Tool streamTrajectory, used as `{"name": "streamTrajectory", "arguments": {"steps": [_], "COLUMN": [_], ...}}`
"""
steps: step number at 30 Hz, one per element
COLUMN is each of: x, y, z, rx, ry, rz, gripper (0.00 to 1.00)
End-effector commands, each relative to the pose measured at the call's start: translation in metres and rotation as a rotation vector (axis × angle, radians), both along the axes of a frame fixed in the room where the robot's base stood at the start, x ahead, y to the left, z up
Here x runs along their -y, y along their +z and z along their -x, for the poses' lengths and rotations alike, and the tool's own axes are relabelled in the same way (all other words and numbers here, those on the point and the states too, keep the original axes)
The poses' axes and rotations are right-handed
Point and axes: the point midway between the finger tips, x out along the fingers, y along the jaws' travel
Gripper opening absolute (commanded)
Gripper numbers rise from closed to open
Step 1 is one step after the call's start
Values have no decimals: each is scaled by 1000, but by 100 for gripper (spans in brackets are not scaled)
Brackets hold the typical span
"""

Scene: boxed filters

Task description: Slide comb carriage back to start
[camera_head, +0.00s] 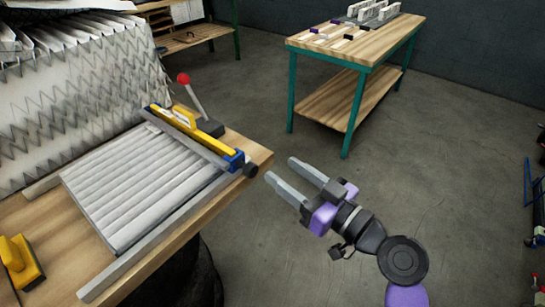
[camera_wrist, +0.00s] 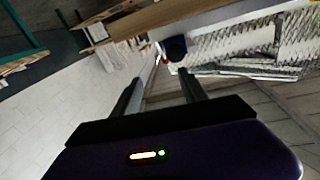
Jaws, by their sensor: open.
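My gripper (camera_head: 280,178) is open and empty, out over the floor to the right of the bench edge, apart from the carriage.
Grey rails (camera_head: 150,245) flank the filter. A lever with a red ball (camera_head: 184,78) stands behind the carriage. A yellow block (camera_head: 20,265) lies at the bench's near left. A second table (camera_head: 355,45) with small parts stands at the back. The floor between is clear.

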Motion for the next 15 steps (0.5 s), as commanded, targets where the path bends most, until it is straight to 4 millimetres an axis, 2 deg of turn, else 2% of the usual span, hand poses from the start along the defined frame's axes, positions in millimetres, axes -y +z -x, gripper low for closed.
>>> {"name": "streamTrajectory", "arguments": {"steps": [3,6,11,15], "x": [-16,-21,-29,-44], "y": [-10,-13,-13,-12], "z": [16,23,18,6], "rx": [12,37,51,51], "ry": [92,125,129,129], "rz": [36,71,89,89], "gripper": [51,51,51,51]}}
